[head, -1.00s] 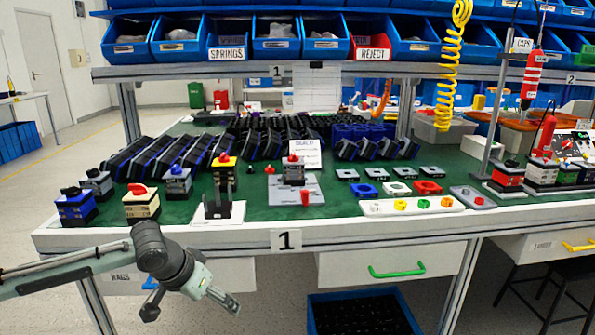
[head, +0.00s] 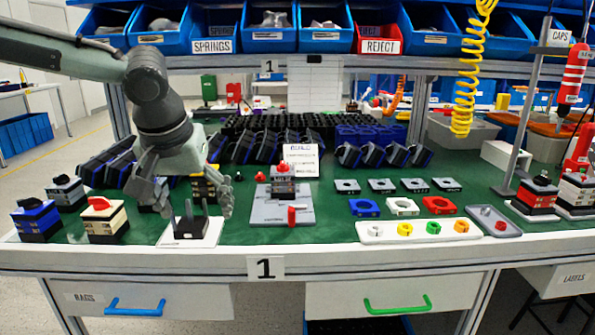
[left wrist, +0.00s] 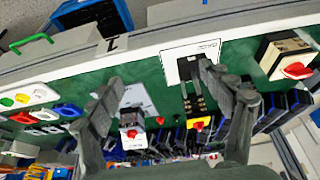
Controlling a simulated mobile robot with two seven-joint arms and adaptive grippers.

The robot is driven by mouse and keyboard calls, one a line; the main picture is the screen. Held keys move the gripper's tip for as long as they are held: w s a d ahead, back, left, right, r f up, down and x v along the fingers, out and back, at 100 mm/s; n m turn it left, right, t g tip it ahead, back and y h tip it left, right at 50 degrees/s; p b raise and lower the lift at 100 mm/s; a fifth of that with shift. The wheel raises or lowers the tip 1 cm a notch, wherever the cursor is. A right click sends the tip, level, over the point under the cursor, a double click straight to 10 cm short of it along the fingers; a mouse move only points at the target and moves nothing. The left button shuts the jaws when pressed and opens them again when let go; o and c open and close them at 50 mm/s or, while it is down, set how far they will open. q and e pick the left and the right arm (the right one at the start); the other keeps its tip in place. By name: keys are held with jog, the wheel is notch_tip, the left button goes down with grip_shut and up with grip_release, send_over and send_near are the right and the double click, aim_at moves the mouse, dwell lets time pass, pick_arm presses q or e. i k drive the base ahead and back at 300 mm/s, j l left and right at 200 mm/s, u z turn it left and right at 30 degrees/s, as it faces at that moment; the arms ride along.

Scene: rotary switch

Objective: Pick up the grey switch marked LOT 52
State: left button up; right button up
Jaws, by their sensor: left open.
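No LOT 52 lettering is readable on any switch. A grey switch with a black knob (head: 66,192) stands at the back left. A grey switch with a red knob (head: 284,187) sits on the grey plate (head: 268,216); the left wrist view shows it too (left wrist: 131,132). My left gripper (head: 190,197) is open and points down over the white-based black stand (head: 190,238). It partly hides the dark switch with a yellow and red top (head: 205,188). My right gripper is not in view.
A blue switch (head: 37,222) and a cream switch (head: 105,221) stand at the left front. Rows of black and blue bins line the back. A white tray of coloured rings (head: 375,232) lies right. The shelf (head: 330,64) is overhead.

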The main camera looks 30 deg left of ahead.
aim_at(283, 184)
jog(key=i, duration=1)
